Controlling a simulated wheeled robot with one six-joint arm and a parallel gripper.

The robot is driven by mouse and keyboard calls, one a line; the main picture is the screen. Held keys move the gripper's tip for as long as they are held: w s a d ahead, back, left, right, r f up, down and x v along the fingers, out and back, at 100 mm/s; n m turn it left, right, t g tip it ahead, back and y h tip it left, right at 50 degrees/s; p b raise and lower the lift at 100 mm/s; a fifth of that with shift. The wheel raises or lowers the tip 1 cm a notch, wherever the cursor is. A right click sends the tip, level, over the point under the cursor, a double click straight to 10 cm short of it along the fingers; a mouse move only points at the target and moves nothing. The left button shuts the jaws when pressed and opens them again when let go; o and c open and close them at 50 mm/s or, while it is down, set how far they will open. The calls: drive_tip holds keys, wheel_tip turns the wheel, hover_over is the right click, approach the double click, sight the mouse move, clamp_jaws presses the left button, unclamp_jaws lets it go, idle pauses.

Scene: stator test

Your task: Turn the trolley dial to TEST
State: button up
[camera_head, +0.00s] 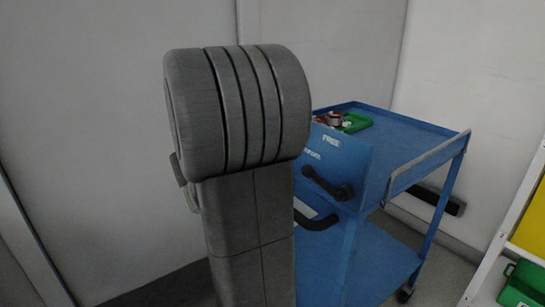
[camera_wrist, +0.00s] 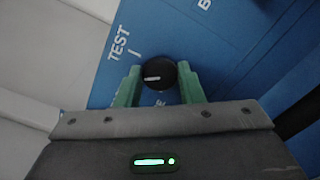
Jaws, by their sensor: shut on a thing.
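The dial (camera_wrist: 158,73) is a round black knob on the trolley's blue panel in the wrist view. A short pale mark on its face lies roughly level, left of the middle, and does not point straight at the TEST line. The white word TEST (camera_wrist: 118,43) with a short line is at its upper left. My gripper (camera_wrist: 160,79) has green fingers, one on each side of the dial, shut on it. Another label below the dial is partly hidden by my gripper. In the head view my arm hides the dial and gripper.
The blue trolley (camera_head: 419,133) stands right of my arm in the head view. Its panel bears the word FREE and a black handle (camera_head: 328,184). A green tray (camera_head: 357,122) with small parts is on top. A white rack with green and yellow bins is at far right.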

drive_tip(key=shift+f+m+b, duration=0.15)
drive_tip(key=shift+m+b, duration=3.05)
drive_tip(key=shift+b, duration=0.85)
drive_tip(key=o, duration=0.9)
drive_tip(key=shift+o, duration=0.2)
drive_tip(key=p+v, duration=0.3)
drive_tip(key=v, duration=1.1)
drive_tip(key=shift+d, duration=0.1)
